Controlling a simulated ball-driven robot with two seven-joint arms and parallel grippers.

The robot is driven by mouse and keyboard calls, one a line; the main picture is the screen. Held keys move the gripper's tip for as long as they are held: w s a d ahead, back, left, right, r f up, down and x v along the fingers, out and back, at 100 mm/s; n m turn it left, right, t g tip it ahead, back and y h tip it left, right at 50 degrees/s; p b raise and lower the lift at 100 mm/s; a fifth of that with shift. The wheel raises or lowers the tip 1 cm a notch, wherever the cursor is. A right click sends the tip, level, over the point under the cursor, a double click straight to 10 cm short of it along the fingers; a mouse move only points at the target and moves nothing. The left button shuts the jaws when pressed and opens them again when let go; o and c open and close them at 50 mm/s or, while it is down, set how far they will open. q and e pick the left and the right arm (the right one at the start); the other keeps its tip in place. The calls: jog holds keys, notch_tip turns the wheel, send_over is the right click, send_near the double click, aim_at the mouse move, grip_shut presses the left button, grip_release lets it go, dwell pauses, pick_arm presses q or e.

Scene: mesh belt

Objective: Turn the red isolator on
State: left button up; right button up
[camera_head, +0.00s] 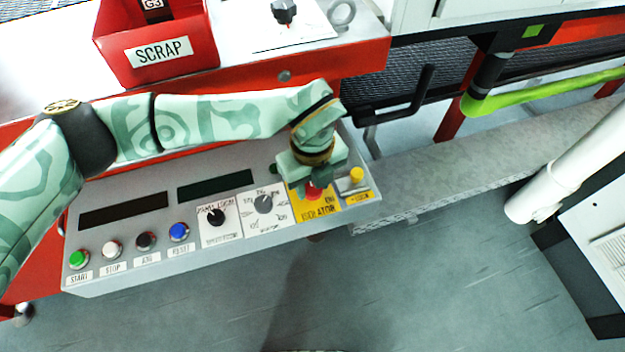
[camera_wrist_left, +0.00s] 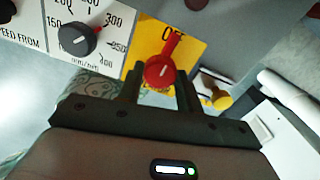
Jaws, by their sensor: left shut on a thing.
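The red isolator (camera_head: 313,191) is a red rotary handle on a yellow plate (camera_head: 325,205) at the right end of the grey control panel. My left gripper (camera_head: 311,186) comes down over it from above and hides part of it. In the left wrist view the isolator (camera_wrist_left: 158,70) sits between the two fingers of my left gripper (camera_wrist_left: 160,88), which is shut on it. Its narrow lever points up and slightly right, close to the word OFF on the yellow plate (camera_wrist_left: 143,47). My right gripper shows in neither view.
A yellow knob (camera_head: 356,175) stands just right of the isolator, close to my fingers. A black dial (camera_head: 264,204) is just left of it. Several coloured buttons, including a blue one (camera_head: 179,232), line the panel's left part. A red SCRAP bin (camera_head: 157,45) stands behind.

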pick_arm(q)
jog(key=shift+r, duration=0.1)
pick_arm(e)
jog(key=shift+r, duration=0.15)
pick_arm(q)
jog(key=shift+r+m+p, duration=0.1)
jog(key=shift+m+p, duration=0.75)
jog(key=shift+m, duration=0.15)
jog(key=m+p, duration=0.2)
jog(key=shift+m, duration=0.3)
jog(key=m+p, duration=0.2)
jog(key=m, duration=0.3)
jog(key=m+p, duration=0.1)
jog(key=m, duration=0.5)
jog(key=m+p, duration=0.1)
jog(key=m, duration=0.1)
jog(key=shift+a+f, duration=0.1)
jog(key=shift+f, duration=0.1)
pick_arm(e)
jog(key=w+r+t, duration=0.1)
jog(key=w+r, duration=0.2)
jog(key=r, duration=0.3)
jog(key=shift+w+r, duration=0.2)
pick_arm(q)
jog(key=shift+m, duration=0.3)
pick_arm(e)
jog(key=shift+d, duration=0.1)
pick_arm(q)
jog(key=o, duration=1)
